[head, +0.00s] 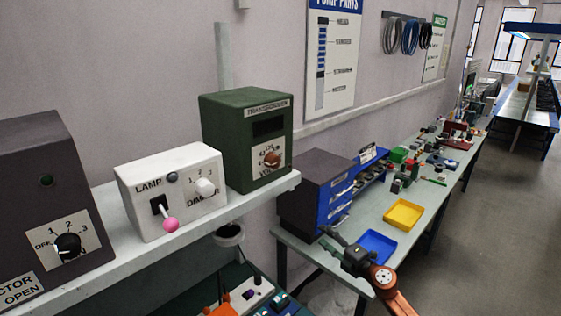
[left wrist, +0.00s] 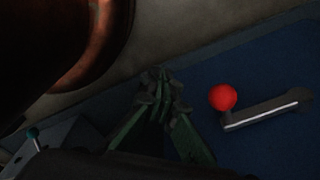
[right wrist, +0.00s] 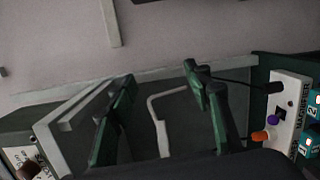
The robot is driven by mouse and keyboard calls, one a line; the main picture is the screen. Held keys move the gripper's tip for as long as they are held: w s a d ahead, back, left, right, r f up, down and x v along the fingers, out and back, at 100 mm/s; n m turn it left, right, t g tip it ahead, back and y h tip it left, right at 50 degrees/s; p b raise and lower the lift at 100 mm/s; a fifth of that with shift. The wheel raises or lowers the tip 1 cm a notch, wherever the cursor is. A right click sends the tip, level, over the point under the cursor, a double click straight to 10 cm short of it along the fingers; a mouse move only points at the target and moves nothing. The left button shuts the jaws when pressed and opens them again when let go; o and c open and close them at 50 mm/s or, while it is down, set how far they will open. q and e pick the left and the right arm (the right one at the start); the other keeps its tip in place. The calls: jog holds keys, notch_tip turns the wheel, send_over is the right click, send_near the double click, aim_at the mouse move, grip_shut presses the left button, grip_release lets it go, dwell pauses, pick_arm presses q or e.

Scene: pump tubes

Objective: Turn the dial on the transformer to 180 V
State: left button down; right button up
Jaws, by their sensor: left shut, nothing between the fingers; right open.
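The transformer (head: 247,135) is a dark green box at the right end of the shelf in the head view, with a dark blank window. Its brown dial (head: 272,158) sits on a white plate marked VOLTS; its exact setting is too small to read. Part of a white plate with a brownish knob (right wrist: 28,168), probably this dial, shows at the lower left of the right wrist view. My right gripper (head: 328,240) is right of and below the transformer, apart from it. It is open and empty in the right wrist view (right wrist: 160,78). My left gripper (left wrist: 160,78) is shut and empty.
A white lamp dimmer box (head: 170,190) and a dark box with a dial (head: 45,205) share the shelf (head: 130,260). A blue-fronted drawer cabinet (head: 315,195) and yellow tray (head: 403,214) stand on the bench. A red-knobbed crank (left wrist: 223,97) is right of my left gripper.

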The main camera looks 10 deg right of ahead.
jog(key=s+a+r+n+g+y, duration=0.15)
jog(key=a+r+n, duration=0.25)
jog(key=r, duration=0.6)
jog(key=s+a+r+n+y, duration=0.2)
jog(key=a+r+n, duration=0.2)
jog(key=r, duration=0.6)
jog(key=n+p, duration=0.2)
jog(key=n, duration=0.6)
send_near(277, 162)
jog(key=x, duration=0.2)
jog(key=shift+h, duration=0.35)
jog(key=x, duration=0.1)
jog(key=p+x, duration=0.1)
jog(key=x, duration=0.1)
jog(key=p+x, duration=0.1)
jog(key=x, duration=0.1)
jog(key=shift+a+r, duration=0.3)
jog(key=shift+x, duration=0.85)
jog(key=shift+d+f, duration=0.1)
jog(key=shift+c, duration=0.2)
jog(key=c, duration=1.1)
